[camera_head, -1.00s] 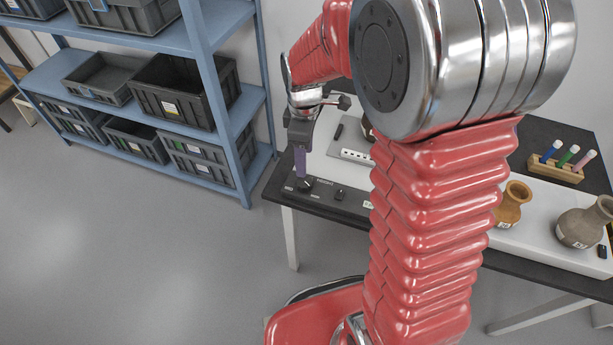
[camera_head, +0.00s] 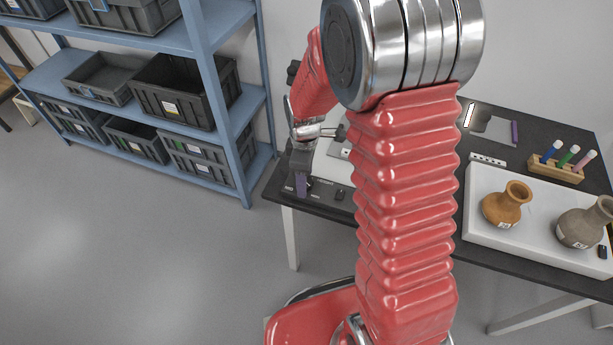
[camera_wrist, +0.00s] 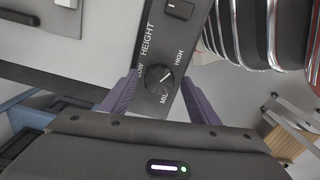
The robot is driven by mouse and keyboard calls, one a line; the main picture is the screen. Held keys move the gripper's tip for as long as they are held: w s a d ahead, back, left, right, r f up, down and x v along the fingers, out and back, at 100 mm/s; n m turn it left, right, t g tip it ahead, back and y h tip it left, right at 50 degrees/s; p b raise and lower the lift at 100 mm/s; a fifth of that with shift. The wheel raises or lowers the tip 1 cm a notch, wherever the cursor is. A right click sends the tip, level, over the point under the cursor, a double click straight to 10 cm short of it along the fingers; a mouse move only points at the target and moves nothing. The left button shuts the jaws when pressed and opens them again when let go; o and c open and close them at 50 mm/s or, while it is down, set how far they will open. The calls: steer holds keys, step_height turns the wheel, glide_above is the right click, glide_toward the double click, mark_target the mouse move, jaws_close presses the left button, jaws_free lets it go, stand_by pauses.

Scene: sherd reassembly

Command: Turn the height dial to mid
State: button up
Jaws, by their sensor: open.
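The height dial (camera_wrist: 159,77) is a round black knob on a dark panel (camera_wrist: 148,112), marked HEIGHT, with LOW, MID and HIGH around it. Its pale pointer line appears to point toward the HIGH side. My gripper (camera_wrist: 160,82) is open, with one purple finger on each side of the dial. A gap seems to show between each finger and the knob; I cannot tell whether either touches. In the head view my gripper (camera_head: 302,186) is low over the panel at the table's left corner and mostly hides the dial.
A small black switch (camera_head: 340,194) sits on the panel right of the dial. Jars, including an orange one (camera_head: 507,205), stand on a white board (camera_head: 478,220) at the right, near a tube rack (camera_head: 556,170). A blue shelf (camera_head: 240,140) stands left of the table.

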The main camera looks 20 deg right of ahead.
steer(key=shift+c, duration=0.3)
steer(key=c, duration=0.9)
steer(key=shift+d, duration=0.25)
steer(key=shift+c, duration=0.4)
steer(key=shift+a, duration=0.2)
steer(key=shift+m, duration=0.3)
